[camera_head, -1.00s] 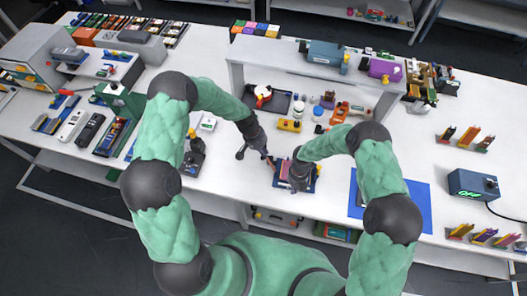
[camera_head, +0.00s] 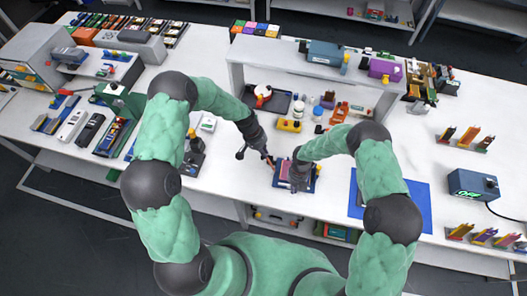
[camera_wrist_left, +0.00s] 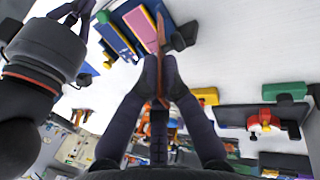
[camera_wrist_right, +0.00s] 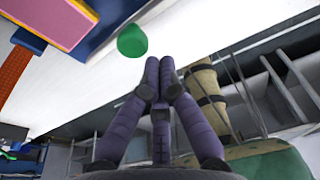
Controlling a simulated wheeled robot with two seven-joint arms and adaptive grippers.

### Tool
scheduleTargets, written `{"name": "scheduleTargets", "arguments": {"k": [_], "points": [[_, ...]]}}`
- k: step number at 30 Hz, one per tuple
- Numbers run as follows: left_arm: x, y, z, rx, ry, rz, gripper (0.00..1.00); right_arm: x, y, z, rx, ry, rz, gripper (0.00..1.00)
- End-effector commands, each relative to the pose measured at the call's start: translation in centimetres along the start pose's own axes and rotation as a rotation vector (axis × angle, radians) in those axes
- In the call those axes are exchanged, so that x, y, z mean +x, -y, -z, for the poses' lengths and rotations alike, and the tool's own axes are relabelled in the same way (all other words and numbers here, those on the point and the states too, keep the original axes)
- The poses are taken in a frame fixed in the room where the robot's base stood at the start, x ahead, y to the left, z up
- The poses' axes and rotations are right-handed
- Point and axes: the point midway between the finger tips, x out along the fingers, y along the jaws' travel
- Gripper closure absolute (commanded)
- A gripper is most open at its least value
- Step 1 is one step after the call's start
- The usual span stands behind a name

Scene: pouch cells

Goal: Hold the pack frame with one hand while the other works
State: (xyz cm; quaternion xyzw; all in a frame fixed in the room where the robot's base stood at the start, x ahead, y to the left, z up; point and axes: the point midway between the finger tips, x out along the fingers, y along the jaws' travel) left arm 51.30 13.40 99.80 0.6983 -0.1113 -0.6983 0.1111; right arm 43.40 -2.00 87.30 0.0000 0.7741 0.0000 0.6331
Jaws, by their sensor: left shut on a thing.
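The pack frame (camera_head: 280,182) is a blue tray on the white table's front edge. A pink pouch cell (camera_wrist_left: 140,22) lies in it. My left gripper (camera_head: 267,157) is at the frame's back left corner. In the left wrist view its fingertips (camera_wrist_left: 160,78) are shut on a thin orange-brown strip (camera_wrist_left: 162,38) that reaches up beside the frame. My right gripper (camera_head: 297,186) is over the frame's right side and hides part of it. In the right wrist view its fingertips (camera_wrist_right: 160,75) are together with nothing visible between them. A green round knob (camera_wrist_right: 132,41) is just beyond them.
A white shelf (camera_head: 250,65) stands behind, with a dark tray (camera_head: 278,104), yellow block (camera_head: 290,126) and bottles beneath it. A blue mat (camera_head: 415,200) lies to the right. A dark stand (camera_head: 193,160) is at the left. Table space between mat and frame is clear.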

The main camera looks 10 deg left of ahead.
Motion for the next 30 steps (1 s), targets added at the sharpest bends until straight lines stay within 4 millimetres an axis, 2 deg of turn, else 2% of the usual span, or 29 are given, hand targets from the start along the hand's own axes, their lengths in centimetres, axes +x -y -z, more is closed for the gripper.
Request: {"name": "scheduleTargets", "arguments": {"k": [8, 30], "points": [[0.0, 0.0, 0.1, -0.001, -0.001, 0.0, 1.0, 0.0, 0.0, -0.1, 0.0, 0.0, 0.0, 1.0], [0.0, 0.0, 0.0, -0.001, 0.001, 0.0, 1.0, -0.4, -0.1, -2.0, 0.002, 0.002, 0.0, 1.0]]}}
